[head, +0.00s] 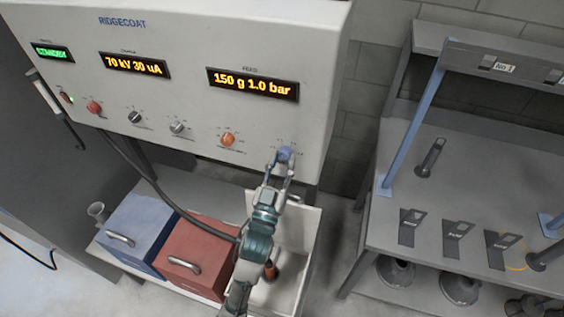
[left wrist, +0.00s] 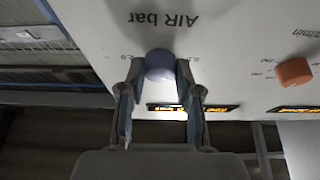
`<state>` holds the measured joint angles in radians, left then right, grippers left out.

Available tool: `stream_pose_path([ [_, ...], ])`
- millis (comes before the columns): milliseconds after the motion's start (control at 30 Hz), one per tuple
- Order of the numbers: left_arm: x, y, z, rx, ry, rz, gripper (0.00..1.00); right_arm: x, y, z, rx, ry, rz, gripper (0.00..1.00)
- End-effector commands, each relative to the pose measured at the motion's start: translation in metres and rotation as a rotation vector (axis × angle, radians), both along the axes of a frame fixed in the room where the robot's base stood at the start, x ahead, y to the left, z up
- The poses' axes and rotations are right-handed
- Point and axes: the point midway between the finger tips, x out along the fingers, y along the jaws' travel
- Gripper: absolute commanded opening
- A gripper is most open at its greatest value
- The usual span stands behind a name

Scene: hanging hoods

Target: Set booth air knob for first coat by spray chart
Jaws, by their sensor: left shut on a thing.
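The blue air knob (head: 285,154) sits at the lower right of the white booth panel (head: 190,60). In the left wrist view the blue knob (left wrist: 160,65) is under the upside-down label "AIR bar". My left gripper (head: 279,165) is shut on the knob, with one finger on each side of it; it also shows in the left wrist view (left wrist: 160,82). The knob's pointer cannot be made out. The right display (head: 252,84) reads "150 g 1.0 bar". My right gripper is not in view. No spray chart can be made out.
An orange knob (head: 228,140), two grey knobs and a red button (head: 94,107) are on the same panel. Below are a blue box (head: 137,232), a red box (head: 197,256) and a white tray (head: 308,238). A grey bench (head: 455,190) stands at right.

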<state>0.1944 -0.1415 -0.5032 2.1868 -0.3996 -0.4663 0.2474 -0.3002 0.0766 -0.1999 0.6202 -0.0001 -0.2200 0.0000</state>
Motion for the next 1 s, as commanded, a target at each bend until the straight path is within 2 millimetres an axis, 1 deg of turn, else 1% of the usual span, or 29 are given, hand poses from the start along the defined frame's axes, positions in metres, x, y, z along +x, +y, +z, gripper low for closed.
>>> stream_pose_path([
  [33, 0.001, -0.001, -0.004, 0.003, 0.01, 0.0, 0.0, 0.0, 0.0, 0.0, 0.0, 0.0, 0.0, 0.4],
  [367, 0.002, -0.001, -0.005, 0.004, 0.012, -0.001, 0.0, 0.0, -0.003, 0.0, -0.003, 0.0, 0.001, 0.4],
  [400, 0.001, -0.001, -0.006, 0.004, 0.013, 0.0, 0.38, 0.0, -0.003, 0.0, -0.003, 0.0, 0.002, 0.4],
  [467, 0.001, -0.001, -0.006, 0.004, 0.012, -0.001, 0.53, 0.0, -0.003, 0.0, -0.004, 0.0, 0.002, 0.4],
  [500, 0.001, -0.001, -0.005, 0.004, 0.011, -0.001, 0.59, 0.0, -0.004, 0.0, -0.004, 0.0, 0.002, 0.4],
  [833, -0.002, 0.0, -0.003, 0.002, 0.006, 0.0, 0.59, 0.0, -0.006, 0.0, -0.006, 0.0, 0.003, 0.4],
  [933, -0.011, 0.003, -0.008, 0.002, 0.007, 0.0, 0.59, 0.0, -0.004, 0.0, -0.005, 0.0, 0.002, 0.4],
  [1000, -0.022, 0.007, -0.014, 0.002, 0.009, -0.001, 0.59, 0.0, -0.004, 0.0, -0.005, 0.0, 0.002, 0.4],
])
